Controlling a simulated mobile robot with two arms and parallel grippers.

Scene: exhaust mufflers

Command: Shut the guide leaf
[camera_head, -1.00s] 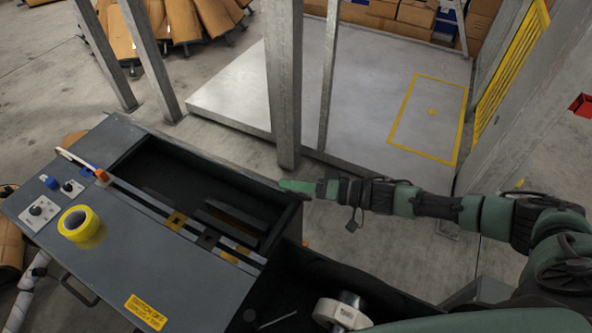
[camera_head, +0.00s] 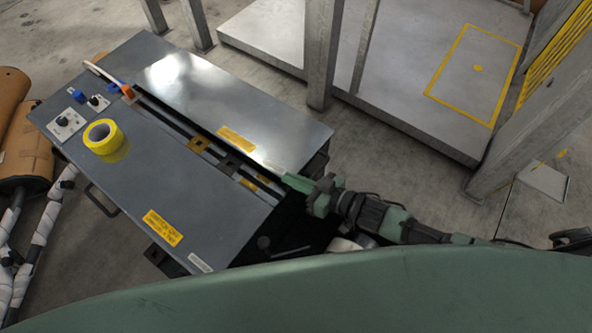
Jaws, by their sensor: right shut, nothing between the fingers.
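The guide leaf (camera_head: 222,98) is the grey metal plate on the far half of the grey machine (camera_head: 130,140). It lies flat, level with the near half, and covers the dark opening. A narrow slot runs between the two halves. My right gripper (camera_head: 290,182) is shut and empty, with its green fingertips at the leaf's near right corner. I cannot tell whether they touch it. My left gripper is out of view.
A roll of yellow tape (camera_head: 103,137) lies on the machine's near half, beside knobs and an orange-tipped white handle (camera_head: 108,78). A grey post (camera_head: 323,55) stands behind, by a raised platform (camera_head: 410,95). Brown mufflers (camera_head: 22,150) lie at left.

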